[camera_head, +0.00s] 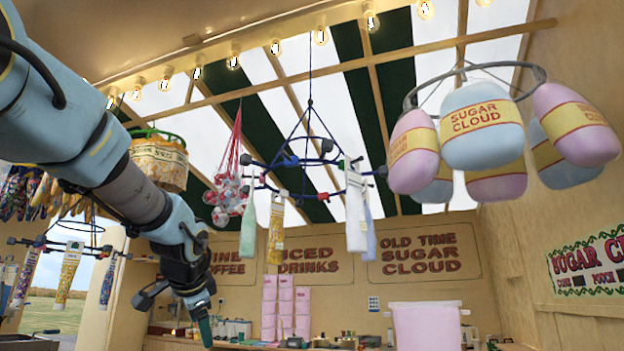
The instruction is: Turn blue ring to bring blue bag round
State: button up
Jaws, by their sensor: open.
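The dark blue ring (292,160) hangs level from cords under the stall roof, right of my arm. A pale lavender-blue bag (370,238) hangs at its right side, partly behind a white bag (356,215).
A grey ring (410,97) with pink and blue sugar cloud bags (482,128) hangs close on the right. Another ring with bags (68,246) hangs at the left, and a yellow tub (160,160) is behind my arm. A counter with a pink bin (425,326) stands below.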

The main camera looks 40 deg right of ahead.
jog(key=s+d+r+m+t+h+p, duration=0.1)
jog(key=s+d+r+m+h, duration=0.25)
jog(key=r, duration=0.55)
jog(key=s+d+r+m+h, duration=0.15)
jog(key=s+d+r, duration=0.35)
jog(key=r, duration=0.5)
jog(key=m+h+p, duration=0.2)
jog(key=m+h, duration=0.2)
jog(key=m, duration=0.3)
send_near(325, 142)
jog(key=x, duration=0.2)
jog(key=p+x, duration=0.4)
jog(key=x, duration=0.4)
jog(key=shift+d, duration=0.15)
jog(key=shift+w+d+f+p, duration=0.1)
jog(key=shift+w+d+p, duration=0.25)
jog(key=shift+d+p, duration=0.15)
